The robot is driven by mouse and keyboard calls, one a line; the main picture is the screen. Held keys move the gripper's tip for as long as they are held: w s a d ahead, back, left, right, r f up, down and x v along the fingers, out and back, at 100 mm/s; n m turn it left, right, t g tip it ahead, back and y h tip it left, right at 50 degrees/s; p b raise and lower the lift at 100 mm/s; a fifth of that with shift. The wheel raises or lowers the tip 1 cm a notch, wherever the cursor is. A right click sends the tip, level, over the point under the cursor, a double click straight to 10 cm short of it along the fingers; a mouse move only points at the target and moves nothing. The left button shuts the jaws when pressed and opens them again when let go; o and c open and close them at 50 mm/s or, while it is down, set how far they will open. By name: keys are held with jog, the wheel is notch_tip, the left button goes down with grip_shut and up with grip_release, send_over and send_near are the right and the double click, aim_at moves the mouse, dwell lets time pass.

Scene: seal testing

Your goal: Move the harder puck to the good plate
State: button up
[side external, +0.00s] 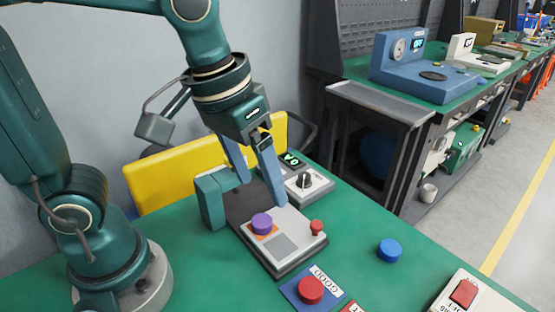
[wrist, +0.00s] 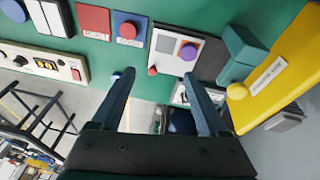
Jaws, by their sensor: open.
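A purple puck (side external: 262,223) sits on the orange patch of the grey tester (side external: 283,241); it also shows in the wrist view (wrist: 189,51). A red puck (side external: 311,290) rests on the blue plate labelled GOOD (side external: 290,291); both show in the wrist view, the red puck (wrist: 128,30) on the blue plate (wrist: 120,41). A blue puck (side external: 389,249) lies on the green table to the right. My gripper (side external: 262,192) is open and empty above the tester, fingers apart (wrist: 159,73). No view shows which puck is harder.
A small red button (side external: 317,227) stands on the tester's right side. Behind it is a box with a black knob and green display (side external: 304,184). A teal bracket (side external: 211,199) and yellow panel (side external: 165,178) stand left. A red plate (wrist: 92,22) lies beside the blue one.

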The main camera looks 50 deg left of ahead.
jog(key=s+a+f+m+t, duration=0.1)
jog(key=s+a+t, duration=0.1)
jog(key=s+a, duration=0.2)
jog(key=shift+s+a+f+t+y, duration=0.3)
jog(key=shift+a+t+y, duration=0.1)
jog(key=shift+a, duration=0.4)
dwell(0.6)
